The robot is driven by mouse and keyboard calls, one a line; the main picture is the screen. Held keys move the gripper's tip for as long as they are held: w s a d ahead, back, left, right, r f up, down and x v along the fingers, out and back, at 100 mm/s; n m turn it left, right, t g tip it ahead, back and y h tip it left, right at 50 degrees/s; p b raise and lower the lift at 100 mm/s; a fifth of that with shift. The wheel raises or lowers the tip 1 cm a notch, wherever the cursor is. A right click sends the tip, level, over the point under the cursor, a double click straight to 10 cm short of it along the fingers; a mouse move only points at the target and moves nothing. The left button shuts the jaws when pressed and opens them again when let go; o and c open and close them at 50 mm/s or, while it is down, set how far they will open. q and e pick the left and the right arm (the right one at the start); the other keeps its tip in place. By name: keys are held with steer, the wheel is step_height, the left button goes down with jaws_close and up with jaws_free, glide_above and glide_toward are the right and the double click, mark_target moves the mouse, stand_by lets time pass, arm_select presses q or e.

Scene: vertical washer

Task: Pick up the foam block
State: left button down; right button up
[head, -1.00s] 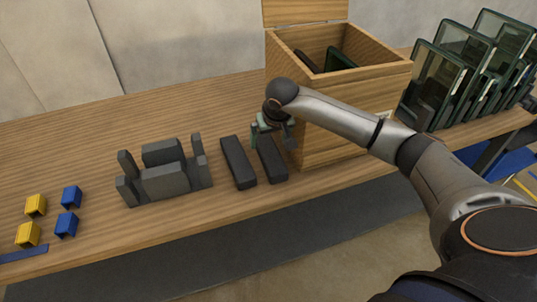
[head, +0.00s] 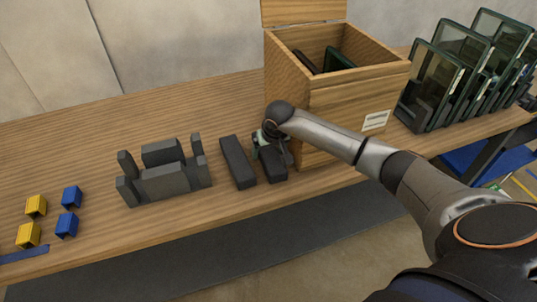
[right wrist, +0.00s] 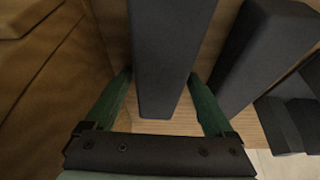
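Two long dark grey foam blocks lie side by side on the wooden table. The right-hand foam block (head: 273,172) is partly hidden by my right gripper (head: 271,146), which is over its far part. In the right wrist view this block (right wrist: 168,60) runs between the two green fingers of the gripper (right wrist: 160,78). The fingers are apart, one on each side of the block, and no firm grip shows. The other foam block (head: 238,162) lies just to the left, outside the fingers; it also shows in the right wrist view (right wrist: 262,50). My left gripper is not in view.
A wooden box (head: 345,98) with an open lid stands close to the right of the blocks. A grey slotted foam holder (head: 165,180) is to the left. Yellow (head: 36,205) and blue (head: 71,197) small blocks lie far left. Glass panels in frames (head: 465,70) stand at right.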

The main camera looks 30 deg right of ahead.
steer(key=c, duration=1.1)
steer(key=shift+r, duration=0.1)
